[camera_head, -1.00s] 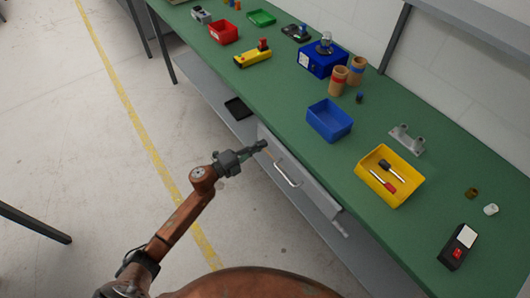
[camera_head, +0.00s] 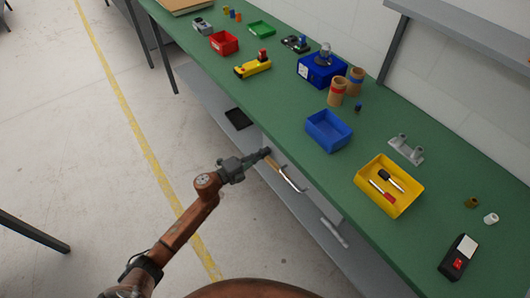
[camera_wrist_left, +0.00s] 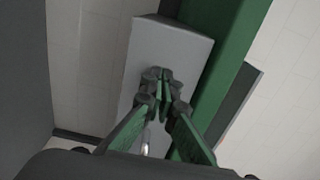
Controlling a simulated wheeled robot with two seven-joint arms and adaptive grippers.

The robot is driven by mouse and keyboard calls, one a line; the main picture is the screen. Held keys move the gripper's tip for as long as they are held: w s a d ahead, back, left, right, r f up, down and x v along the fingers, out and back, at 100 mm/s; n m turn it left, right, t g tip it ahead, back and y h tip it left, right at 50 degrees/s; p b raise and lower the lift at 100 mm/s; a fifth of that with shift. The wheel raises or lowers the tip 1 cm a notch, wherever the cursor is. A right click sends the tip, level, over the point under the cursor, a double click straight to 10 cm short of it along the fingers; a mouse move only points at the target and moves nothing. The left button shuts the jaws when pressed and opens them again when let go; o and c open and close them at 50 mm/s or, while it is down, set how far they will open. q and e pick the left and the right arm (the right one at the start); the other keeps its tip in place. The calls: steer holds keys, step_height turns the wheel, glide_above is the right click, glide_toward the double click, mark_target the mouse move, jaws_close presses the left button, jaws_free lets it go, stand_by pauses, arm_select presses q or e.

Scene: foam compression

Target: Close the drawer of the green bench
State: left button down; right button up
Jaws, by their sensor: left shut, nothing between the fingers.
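The green bench (camera_head: 283,112) runs diagonally across the head view. Its grey drawer front (camera_head: 321,206) is under the bench's near edge, with a bar handle (camera_head: 293,181) on it. The drawer front lies close under the edge; I cannot tell whether it is flush. My left gripper (camera_head: 266,152) is shut and empty, at the far-left end of the drawer front, beside the handle. In the left wrist view, the closed fingertips (camera_wrist_left: 164,76) are in front of the grey drawer panel (camera_wrist_left: 165,45); contact is unclear. My right gripper is out of view.
On the bench are a blue bin (camera_head: 328,131), a yellow bin (camera_head: 389,184) with tools, a red bin (camera_head: 223,42) and several small items. A grey lower shelf (camera_head: 215,98) holds a black tray (camera_head: 238,119). The floor left of the bench is clear.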

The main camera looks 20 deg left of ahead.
arm_select(q)
steer(key=p+v, duration=0.1)
steer(key=v, duration=1.2)
steer(key=shift+a+p, duration=0.15)
steer(key=shift+p, duration=0.15)
steer(key=shift+s+f, duration=0.1)
